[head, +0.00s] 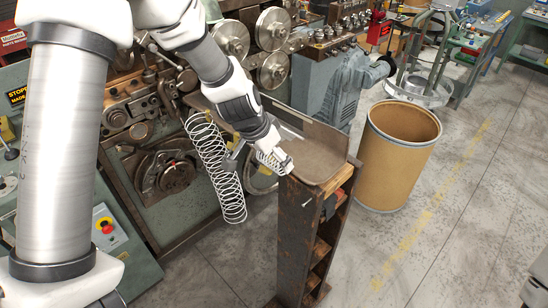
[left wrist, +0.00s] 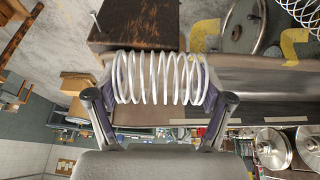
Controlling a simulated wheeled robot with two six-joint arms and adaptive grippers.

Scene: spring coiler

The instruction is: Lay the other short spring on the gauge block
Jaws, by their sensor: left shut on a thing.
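My left gripper (head: 277,163) is shut on a short wire spring (head: 268,160), near the front left corner of a brown tray on a rusty post. In the left wrist view, the short spring (left wrist: 158,78) lies crosswise between the two fingers of my left gripper (left wrist: 157,92), with its coils in plain sight. I cannot make out for certain which piece is the gauge block, nor a second short spring. My right gripper is not in view.
A long spring (head: 215,165) hangs left of the gripper, close to the arm. The curved brown tray (head: 325,150) tops the rusty post (head: 297,230). A brown drum (head: 395,165) stands to the right. The coiler machine (head: 155,140) is behind. Floor is clear at front right.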

